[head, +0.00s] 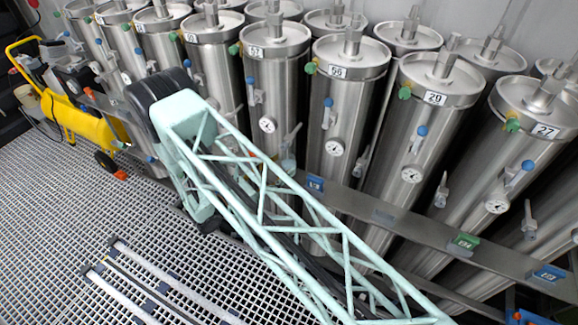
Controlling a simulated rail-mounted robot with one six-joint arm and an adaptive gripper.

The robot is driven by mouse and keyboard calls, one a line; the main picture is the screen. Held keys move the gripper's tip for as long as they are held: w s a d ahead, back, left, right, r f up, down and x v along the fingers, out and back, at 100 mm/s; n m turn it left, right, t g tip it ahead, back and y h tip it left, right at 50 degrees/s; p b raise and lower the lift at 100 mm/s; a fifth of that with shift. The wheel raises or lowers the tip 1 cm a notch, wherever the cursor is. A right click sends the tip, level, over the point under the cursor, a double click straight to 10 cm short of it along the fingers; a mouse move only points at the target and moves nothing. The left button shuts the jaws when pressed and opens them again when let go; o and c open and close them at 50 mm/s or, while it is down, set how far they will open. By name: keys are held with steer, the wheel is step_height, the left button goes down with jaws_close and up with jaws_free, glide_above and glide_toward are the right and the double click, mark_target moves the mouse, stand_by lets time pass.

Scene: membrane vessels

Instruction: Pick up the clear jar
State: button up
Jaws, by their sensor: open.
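A small pale, see-through shape (288,164) shows below a sampling valve in the middle of the vessel row, just behind the upper edge of my arm. It may be the clear jar, but it is too small and partly covered to be sure. My mint-green lattice arm crosses the picture from the bottom right to a dark joint at the upper left. I cannot make out my gripper's fingers; they are out of view or hidden behind the arm.
Steel vessels, including number 56 (345,100) and number 27 (528,130), stand close together with gauges and valves sticking out. A grey rail (400,222) with coloured tags runs before them. A yellow cart (70,115) stands at left. The grating floor (60,210) is largely clear.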

mark_target(285, 163)
steer(key=shift+x, duration=2.05)
steer(key=c, duration=1)
